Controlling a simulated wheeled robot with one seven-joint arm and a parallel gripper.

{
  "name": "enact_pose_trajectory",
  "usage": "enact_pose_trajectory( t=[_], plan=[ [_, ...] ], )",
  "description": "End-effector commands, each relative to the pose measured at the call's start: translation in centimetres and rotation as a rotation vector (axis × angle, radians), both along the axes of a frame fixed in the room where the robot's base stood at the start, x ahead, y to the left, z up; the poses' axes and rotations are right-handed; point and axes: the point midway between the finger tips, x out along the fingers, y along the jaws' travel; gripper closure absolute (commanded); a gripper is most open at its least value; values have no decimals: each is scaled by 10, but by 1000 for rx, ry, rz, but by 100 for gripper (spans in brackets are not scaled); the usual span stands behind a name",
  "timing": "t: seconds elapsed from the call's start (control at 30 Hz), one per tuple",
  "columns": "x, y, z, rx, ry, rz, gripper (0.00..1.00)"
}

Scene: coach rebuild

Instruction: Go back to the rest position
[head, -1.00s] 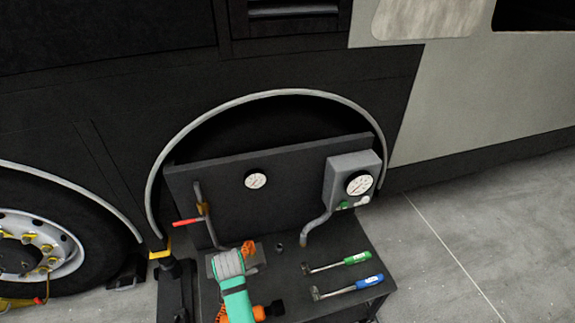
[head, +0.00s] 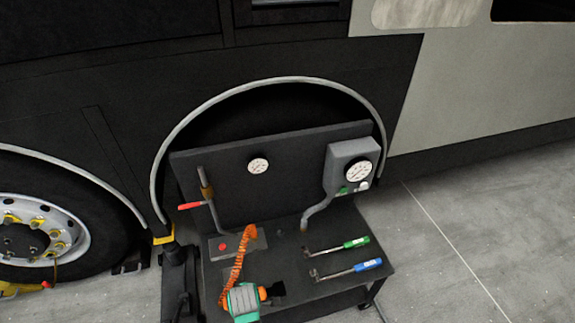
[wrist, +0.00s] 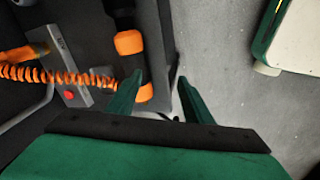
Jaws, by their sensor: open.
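My gripper (wrist: 160,80) is open and empty. In the wrist view its two dark green fingers are apart, with a strip of dark bench edge and grey floor between them. An orange and black tool (wrist: 130,43) lies just beyond the left finger, which covers part of it. In the head view a teal and grey part of my arm is over the bench's front left, beside the same tool (head: 276,290). My fingertips cannot be made out there.
The bench (head: 330,285) holds a green-handled wrench (head: 340,246), a blue-handled wrench (head: 350,270) and a coiled orange hose (head: 238,255). Its back panel (head: 290,165) carries gauges. A coach wheel (head: 35,235) is at left. The floor (head: 480,220) at right is clear.

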Motion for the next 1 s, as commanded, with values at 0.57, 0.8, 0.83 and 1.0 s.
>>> enact_pose_trajectory(
  t=[0.57,0.8,0.83,1.0],
  plan=[
    [-102,-52,0,332,-353,-619,54],
    [-146,-80,44,504,-501,-843,54],
    [-152,-83,51,527,-519,-869,54],
    [-183,-102,99,668,-620,-999,54]
  ],
)
